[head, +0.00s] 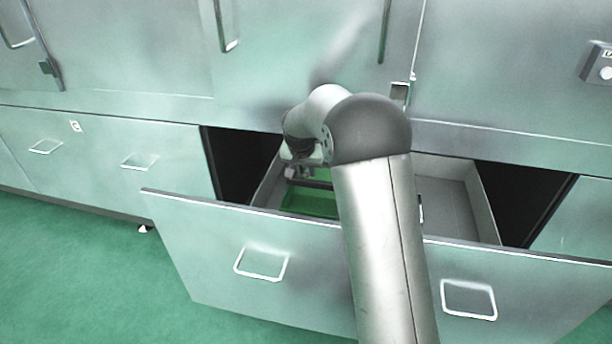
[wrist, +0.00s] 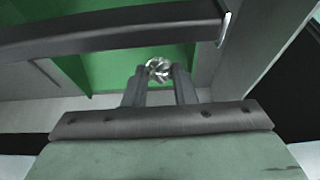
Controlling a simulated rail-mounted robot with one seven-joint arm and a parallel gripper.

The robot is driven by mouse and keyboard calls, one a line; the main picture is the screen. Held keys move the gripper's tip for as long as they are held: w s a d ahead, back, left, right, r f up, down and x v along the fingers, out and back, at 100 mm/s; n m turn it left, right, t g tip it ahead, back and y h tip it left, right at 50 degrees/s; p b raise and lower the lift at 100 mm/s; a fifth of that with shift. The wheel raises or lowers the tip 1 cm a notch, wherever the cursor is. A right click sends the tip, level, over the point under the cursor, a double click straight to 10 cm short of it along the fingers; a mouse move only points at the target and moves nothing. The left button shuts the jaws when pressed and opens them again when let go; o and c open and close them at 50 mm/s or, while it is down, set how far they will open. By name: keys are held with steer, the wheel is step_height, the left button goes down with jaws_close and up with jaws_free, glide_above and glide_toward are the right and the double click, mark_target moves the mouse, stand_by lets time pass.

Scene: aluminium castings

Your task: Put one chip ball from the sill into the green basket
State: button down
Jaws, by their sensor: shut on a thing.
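A chip ball (wrist: 158,69), a small silvery tangle of metal, sits between the fingertips of my gripper (wrist: 159,76) in the wrist view. The fingers are shut on it. In the head view my gripper (head: 300,172) is over the left part of an open drawer; the ball cannot be made out there. The green basket (head: 310,204) shows as a green area inside this drawer, partly hidden by my arm and the drawer front. In the wrist view its green surface (wrist: 100,72) lies behind and below the ball. I see no sill with other chip balls.
The wide drawer front (head: 210,235) stands pulled out from the cabinet. A grey compartment (head: 445,200) lies right of my arm. A dark bar (wrist: 110,32) crosses above the ball in the wrist view, close to the fingers. Green floor (head: 70,250) is clear at left.

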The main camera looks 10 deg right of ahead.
steer(key=shift+d+f, duration=0.1)
steer(key=shift+f, duration=0.8)
steer(key=shift+f, duration=0.1)
steer(key=shift+f+b, duration=0.4)
steer(key=c, duration=1.2)
jaws_free()
steer(key=shift+r, duration=0.1)
steer(key=shift+r, duration=0.25)
steer(key=p+v, duration=0.3)
steer(key=v, duration=0.9)
steer(key=shift+r, duration=0.15)
